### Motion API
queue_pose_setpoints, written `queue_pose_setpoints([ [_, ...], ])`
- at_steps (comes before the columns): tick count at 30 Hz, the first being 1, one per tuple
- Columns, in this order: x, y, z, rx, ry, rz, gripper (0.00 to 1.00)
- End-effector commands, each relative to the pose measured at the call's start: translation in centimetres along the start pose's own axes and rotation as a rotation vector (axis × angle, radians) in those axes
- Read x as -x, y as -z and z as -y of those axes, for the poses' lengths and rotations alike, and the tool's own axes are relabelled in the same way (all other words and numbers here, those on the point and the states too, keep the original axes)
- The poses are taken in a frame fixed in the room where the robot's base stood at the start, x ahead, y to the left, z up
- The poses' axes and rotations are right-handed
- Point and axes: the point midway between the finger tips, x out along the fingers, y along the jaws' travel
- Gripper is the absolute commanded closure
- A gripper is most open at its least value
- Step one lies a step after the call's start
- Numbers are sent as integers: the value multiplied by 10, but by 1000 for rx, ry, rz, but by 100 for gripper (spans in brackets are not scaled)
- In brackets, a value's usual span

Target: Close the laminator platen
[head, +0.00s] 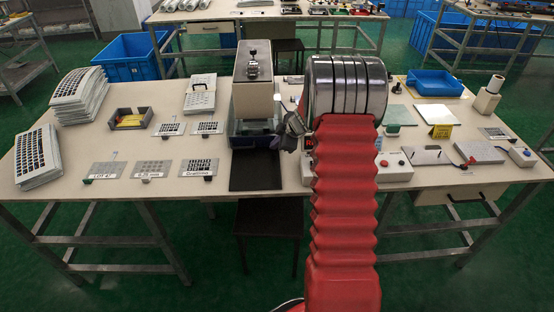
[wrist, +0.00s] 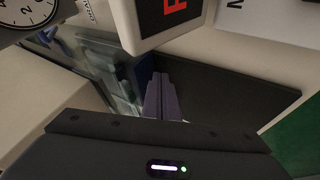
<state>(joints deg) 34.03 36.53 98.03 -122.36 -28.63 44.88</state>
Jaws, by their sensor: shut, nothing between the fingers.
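The laminator (head: 252,88) is a tall beige machine near the middle of the table, with a clear-sided lower part over a dark base. A black mat (head: 256,170) lies in front of it. I cannot make out the platen clearly, nor whether it is open. My gripper (head: 291,130) is at the machine's lower right front side, partly hidden by my red-sleeved arm. In the wrist view my gripper's fingers (wrist: 160,85) are together and empty, pointing toward the laminator's clear lower part (wrist: 105,62), with the black mat (wrist: 225,95) to their right. I cannot tell whether they touch it.
A box with red lettering (wrist: 165,18) and a dial gauge (wrist: 28,12) are close to my gripper. Small plates (head: 153,169) and a grey tray (head: 130,118) lie left. A control box with buttons (head: 394,167) and a blue bin (head: 434,83) are right.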

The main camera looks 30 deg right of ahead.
Motion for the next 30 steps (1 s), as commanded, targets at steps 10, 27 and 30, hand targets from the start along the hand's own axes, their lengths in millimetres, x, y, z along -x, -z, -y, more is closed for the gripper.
queue_pose_setpoints([
  [10,31,2,18,-1,-3,2,100],
  [27,102,3,19,-1,0,0,100],
  [30,106,3,19,0,0,1,100],
])
